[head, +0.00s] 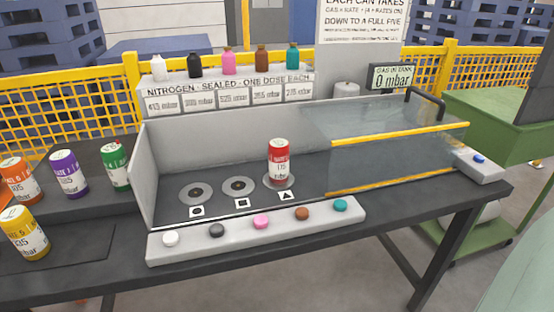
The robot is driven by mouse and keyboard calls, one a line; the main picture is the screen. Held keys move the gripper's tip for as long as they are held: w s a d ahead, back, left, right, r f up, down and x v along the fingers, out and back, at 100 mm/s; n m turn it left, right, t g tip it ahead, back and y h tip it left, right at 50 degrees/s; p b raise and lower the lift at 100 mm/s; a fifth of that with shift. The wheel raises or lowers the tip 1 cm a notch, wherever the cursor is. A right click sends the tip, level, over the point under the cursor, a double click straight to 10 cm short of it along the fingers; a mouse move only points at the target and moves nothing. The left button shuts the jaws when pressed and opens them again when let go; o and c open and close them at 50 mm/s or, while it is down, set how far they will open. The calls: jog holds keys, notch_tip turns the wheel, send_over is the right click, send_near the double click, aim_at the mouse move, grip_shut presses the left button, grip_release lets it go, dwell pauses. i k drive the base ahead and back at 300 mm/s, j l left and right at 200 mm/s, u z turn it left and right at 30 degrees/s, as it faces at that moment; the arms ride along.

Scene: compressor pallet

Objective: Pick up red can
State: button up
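The red can (279,165) has a white label and stands upright inside the grey open-fronted enclosure. It stands on the rightmost of three round pads, the one behind the triangle label (286,195). The pads behind the circle label (197,212) and the square label (241,203) are empty. My gripper is not in this view.
Orange (18,180), purple (68,174), green (116,167) and yellow (27,232) cans stand on the left. A button strip (255,247) runs along the front. A clear panel with yellow edges (400,134) covers the enclosure's right part. Small bottles stand behind.

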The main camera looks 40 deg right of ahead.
aim_at(278, 148)
jog(key=i+j+z, duration=0.15)
jog(key=j, duration=0.2)
jog(key=i+j+z, duration=0.1)
jog(key=i+j, duration=0.15)
jog(key=j, duration=0.15)
jog(key=i+j+z, duration=0.15)
jog(key=j, duration=0.2)
jog(key=z, duration=1.55)
jog(key=i+j+z, duration=0.1)
jog(key=z, duration=0.25)
jog(key=i+j+z, duration=0.1)
jog(key=j+z, duration=0.45)
jog(key=z, duration=0.2)
jog(key=i+j, duration=0.05)
